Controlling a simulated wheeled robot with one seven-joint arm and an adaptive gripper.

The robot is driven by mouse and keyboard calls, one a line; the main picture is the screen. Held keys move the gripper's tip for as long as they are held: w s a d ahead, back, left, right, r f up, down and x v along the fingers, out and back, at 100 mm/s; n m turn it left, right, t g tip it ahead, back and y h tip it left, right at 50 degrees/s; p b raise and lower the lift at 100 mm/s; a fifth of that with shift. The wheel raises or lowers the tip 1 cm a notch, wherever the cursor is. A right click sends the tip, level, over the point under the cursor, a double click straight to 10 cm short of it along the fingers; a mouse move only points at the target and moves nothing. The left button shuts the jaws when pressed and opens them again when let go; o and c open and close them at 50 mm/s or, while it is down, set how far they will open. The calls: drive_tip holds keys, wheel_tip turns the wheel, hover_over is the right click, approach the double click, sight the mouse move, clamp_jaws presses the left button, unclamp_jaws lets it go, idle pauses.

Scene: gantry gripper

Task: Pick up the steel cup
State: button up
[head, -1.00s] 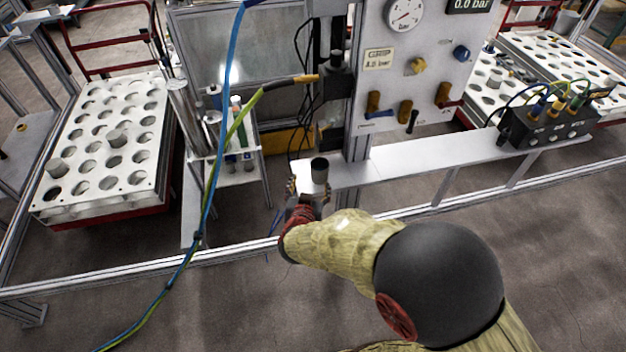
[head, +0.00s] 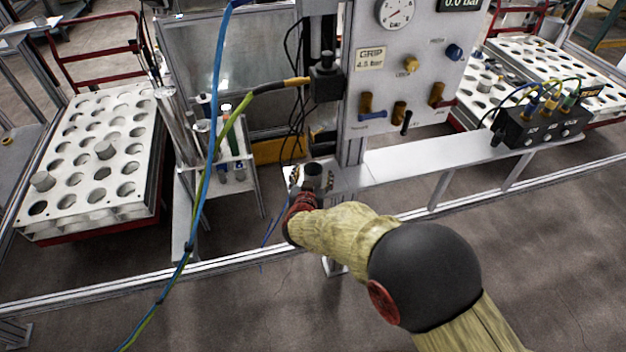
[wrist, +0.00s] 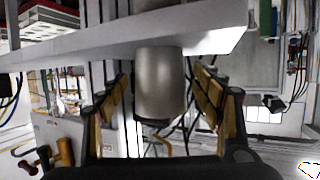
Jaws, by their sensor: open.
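The steel cup (head: 313,178) stands upright on the left end of the metal shelf (head: 420,155), its dark opening facing up. My gripper (head: 311,188) is open around it, with a finger to either side in the head view. In the wrist view, which shows the scene upside down, the plain grey cup (wrist: 160,78) hangs from the shelf edge (wrist: 90,48) between the spread fingers of my gripper (wrist: 160,90). Gaps show between the cup and both fingers. The lower part of the cup is partly hidden by my gripper in the head view.
A white panel (head: 412,60) with a gauge and levers stands behind the shelf, beside a black gantry block (head: 327,84). Blue and green hoses (head: 216,140) hang at left. Perforated trays (head: 75,150) stand left and back right. A black connector box (head: 540,128) sits on the shelf's right.

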drive_tip(key=shift+c, duration=0.4)
drive_tip(key=c, duration=1.1)
drive_tip(key=shift+r, duration=0.1)
drive_tip(key=shift+c, duration=0.7)
